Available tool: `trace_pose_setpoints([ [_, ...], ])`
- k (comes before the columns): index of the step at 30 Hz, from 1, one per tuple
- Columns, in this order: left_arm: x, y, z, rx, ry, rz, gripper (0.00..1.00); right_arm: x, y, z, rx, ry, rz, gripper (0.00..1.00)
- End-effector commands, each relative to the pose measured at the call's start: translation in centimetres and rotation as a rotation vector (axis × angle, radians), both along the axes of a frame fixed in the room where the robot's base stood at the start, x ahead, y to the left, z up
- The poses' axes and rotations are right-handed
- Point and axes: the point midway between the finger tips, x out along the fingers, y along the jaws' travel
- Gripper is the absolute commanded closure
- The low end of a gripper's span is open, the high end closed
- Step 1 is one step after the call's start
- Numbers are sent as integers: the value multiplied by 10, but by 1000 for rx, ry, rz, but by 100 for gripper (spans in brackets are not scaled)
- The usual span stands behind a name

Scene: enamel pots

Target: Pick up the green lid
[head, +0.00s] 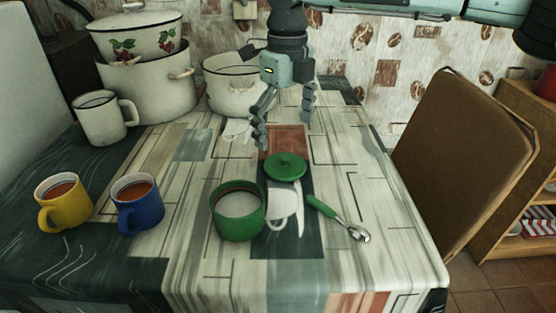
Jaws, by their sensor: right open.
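The green lid (286,166) is a round green disc with a knob on top. It lies on the patterned tablecloth, just behind and right of the green pot (238,222), apart from my gripper. The pot stands upright and uncovered, with pale contents inside. My right gripper (284,128) points down above the table behind the lid. Its two fingers are spread and nothing is between them. My left gripper is not in view.
A green-handled spoon (325,209) lies right of the pot. Blue (138,207) and yellow (64,208) mugs stand at left. White enamel pots (148,92), a white mug (104,121) and another white pot (234,88) stand behind. A brown chair (462,160) is at right.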

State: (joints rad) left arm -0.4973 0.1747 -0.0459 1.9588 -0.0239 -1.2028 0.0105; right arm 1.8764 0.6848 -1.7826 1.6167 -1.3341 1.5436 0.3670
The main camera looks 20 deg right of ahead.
Motion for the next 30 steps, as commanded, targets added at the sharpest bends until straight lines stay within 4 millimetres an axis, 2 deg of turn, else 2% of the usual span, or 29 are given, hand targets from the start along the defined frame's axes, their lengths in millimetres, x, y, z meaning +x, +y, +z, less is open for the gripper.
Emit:
trace_pose_setpoints([
  [4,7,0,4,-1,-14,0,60,0,-1,-9,-4,1,2,0],
  [11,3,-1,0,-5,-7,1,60,3,-2,-34,-5,2,1,0],
  [13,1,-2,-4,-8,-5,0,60,5,-2,-44,-5,2,1,0],
  [15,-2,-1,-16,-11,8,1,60,9,-3,-55,-5,2,0,0],
  [19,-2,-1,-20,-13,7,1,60,9,-3,-72,-4,1,0,0],
  [28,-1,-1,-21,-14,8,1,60,9,-3,-78,-3,-1,0,0],
  [30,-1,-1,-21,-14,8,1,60,9,-3,-78,-3,-1,0,7],
])
